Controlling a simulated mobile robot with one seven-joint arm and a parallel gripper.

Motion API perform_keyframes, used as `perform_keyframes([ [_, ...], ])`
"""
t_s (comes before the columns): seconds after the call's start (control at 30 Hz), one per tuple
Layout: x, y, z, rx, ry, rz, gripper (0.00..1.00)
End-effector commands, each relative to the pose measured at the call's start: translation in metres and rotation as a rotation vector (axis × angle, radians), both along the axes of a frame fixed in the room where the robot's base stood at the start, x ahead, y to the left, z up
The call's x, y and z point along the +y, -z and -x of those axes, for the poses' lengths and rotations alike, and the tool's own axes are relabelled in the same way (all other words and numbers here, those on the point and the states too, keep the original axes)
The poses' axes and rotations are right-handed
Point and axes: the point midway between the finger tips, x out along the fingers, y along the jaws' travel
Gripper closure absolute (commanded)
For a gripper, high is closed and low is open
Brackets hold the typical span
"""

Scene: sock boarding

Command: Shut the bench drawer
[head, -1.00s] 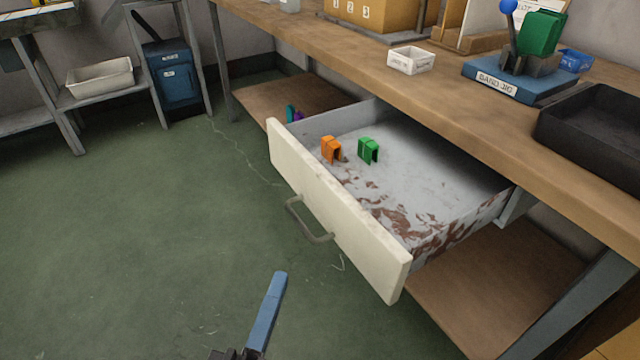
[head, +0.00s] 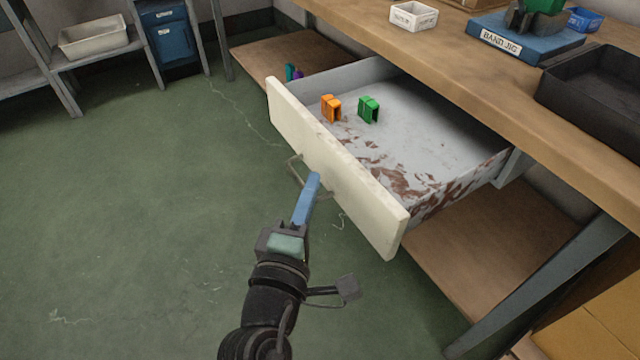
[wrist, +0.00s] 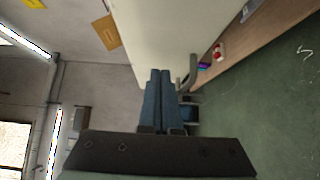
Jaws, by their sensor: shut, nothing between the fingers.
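The bench drawer (head: 440,165) is pulled out from under the workbench. Its cream front panel (head: 345,170) has a grey bar handle (head: 294,170). An orange clip-like piece (head: 330,108) and a green one (head: 369,109) lie inside it. My gripper (head: 313,178) is shut and empty, with its blue fingers in front of the panel and partly over the handle in the head view. In the wrist view the shut fingers (wrist: 161,75) point at the cream panel (wrist: 165,30), with the handle (wrist: 190,72) just to their right. I cannot tell whether the fingertips touch the panel.
The wooden benchtop (head: 460,75) holds a white bin (head: 413,16), a blue band jig (head: 520,38) and a black tray (head: 595,95). A lower shelf (head: 490,250) lies beneath the drawer. The green floor (head: 150,220) in front is clear.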

Motion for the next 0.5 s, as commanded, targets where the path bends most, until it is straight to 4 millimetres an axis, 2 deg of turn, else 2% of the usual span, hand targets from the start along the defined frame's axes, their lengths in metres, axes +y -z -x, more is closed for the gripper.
perform_keyframes([
  [0.2,-0.0132,-0.0003,-0.0077,0.000,-0.001,0.000,1.00],
  [0.5,-0.0141,-0.0003,-0.0082,0.000,-0.001,0.000,1.00],
])
